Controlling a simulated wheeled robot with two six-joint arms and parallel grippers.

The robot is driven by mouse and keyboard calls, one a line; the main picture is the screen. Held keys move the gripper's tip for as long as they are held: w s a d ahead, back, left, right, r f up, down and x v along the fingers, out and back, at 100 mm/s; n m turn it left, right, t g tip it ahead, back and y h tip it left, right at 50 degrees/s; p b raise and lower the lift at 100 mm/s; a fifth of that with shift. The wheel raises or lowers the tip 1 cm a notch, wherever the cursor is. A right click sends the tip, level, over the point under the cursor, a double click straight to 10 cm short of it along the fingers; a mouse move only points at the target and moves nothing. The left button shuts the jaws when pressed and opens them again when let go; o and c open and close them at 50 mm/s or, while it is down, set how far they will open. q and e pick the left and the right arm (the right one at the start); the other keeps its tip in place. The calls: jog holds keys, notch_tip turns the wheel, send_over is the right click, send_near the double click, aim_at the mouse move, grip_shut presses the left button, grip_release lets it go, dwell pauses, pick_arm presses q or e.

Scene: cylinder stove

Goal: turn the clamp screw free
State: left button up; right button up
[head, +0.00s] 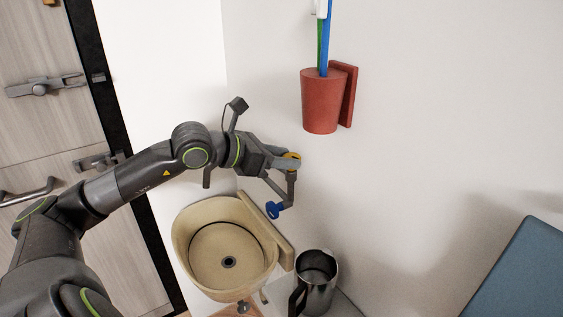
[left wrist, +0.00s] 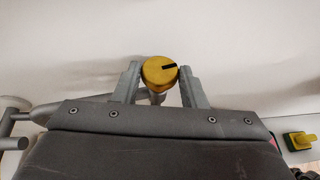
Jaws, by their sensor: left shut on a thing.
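A round yellow knob (left wrist: 159,72) with a black mark on its face sits between the two grey fingers of my left gripper (left wrist: 160,80). The fingers are shut on its sides. In the head view the yellow knob (head: 292,156) shows only in part at the tips of my left gripper (head: 284,162), close to the white wall. I take this knob for the clamp screw; its thread is hidden. A grey bent arm (head: 291,186) hangs below it, and a blue knob (head: 275,209) is at its lower end. My right gripper is not in view.
A beige basin (head: 183,238) is below the gripper, with a metal jug (head: 318,274) beside it. A red cup (head: 320,105) holding brushes hangs on the wall at upper right. A blue panel (head: 525,275) stands at lower right. A wooden door (head: 40,125) is at left.

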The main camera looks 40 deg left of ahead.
pick_arm(q)
jog(key=shift+s+d+n+t+y+b, duration=0.1)
jog(key=shift+d+n+t+y+b, duration=0.15)
jog(key=shift+n+y+b, duration=1.2)
jog(key=shift+w+d+n+t+y+b, duration=0.1)
jog(key=shift+d+n+t+y+b, duration=0.15)
jog(key=shift+n+y+b, duration=1.25)
jog(key=shift+s+d+n+t+y+b, duration=0.1)
jog(key=shift+d+n+t+y+b, duration=0.15)
jog(key=shift+n+y+b, duration=0.85)
jog(key=shift+m+b, duration=0.35)
jog(key=shift+b, duration=0.5)
jog(key=shift+a, duration=0.1)
jog(key=o, duration=0.9)
jog(key=shift+o, duration=0.3)
